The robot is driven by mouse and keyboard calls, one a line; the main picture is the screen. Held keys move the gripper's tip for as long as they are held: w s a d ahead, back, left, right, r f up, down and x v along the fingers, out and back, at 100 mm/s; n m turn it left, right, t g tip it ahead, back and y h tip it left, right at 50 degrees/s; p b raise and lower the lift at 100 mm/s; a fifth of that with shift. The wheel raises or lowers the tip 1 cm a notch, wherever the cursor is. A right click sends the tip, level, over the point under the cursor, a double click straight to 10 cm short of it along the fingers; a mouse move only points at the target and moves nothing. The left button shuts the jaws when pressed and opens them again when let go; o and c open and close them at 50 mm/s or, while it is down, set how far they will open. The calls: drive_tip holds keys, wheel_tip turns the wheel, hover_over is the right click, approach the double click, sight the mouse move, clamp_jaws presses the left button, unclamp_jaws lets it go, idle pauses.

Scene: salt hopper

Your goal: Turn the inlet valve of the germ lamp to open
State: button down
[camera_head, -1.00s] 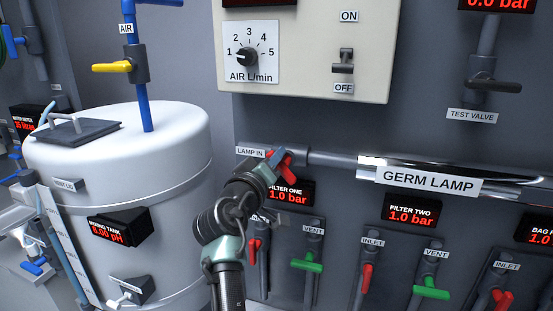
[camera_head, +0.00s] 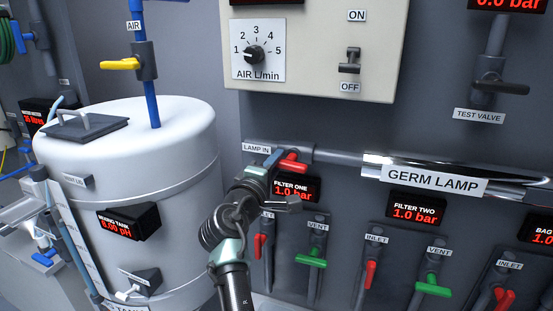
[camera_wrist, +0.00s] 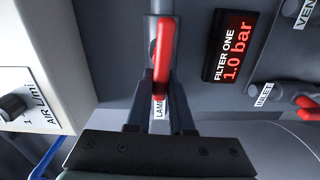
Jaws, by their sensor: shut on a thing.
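The germ lamp (camera_head: 420,178) is a shiny horizontal tube on the grey wall. Its inlet valve, tagged "LAMP IN", sits at the left end of the lamp's pipe. The valve's red handle (camera_head: 293,166) lies roughly along the pipe, pointing right. In the wrist view the red handle (camera_wrist: 162,50) runs between my two dark fingers. My gripper (camera_head: 276,159) is shut on this handle; its fingers (camera_wrist: 161,102) stand on either side of it. The fingers and the arm hide part of the valve body in the head view.
Below are the filter one display (camera_head: 291,190), a green vent handle (camera_head: 311,262) and other inlet and vent valves, close under my wrist. The white mixing tank (camera_head: 130,150) stands left. A control box (camera_head: 315,85) with a dial and switch hangs above.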

drive_tip(key=shift+f+n, duration=0.15)
drive_tip(key=shift+n, duration=0.15)
drive_tip(key=c, duration=0.8)
unclamp_jaws()
drive_tip(key=shift+s, duration=0.1)
drive_tip(key=b+v, duration=0.3)
drive_tip(key=v, duration=1)
drive_tip(key=s+d+r+m+t+y, duration=0.2)
drive_tip(key=s+r+m+t, duration=0.3)
drive_tip(key=s+r, duration=0.5)
drive_tip(key=s+d+r+m+t+y, duration=0.3)
drive_tip(key=s+r+m, duration=0.6)
drive_tip(key=r, duration=0.8)
drive_tip(key=shift+s+d+r+t+y, duration=0.35)
drive_tip(key=shift+s+d+t, duration=0.25)
drive_tip(key=shift+s+t, duration=0.55)
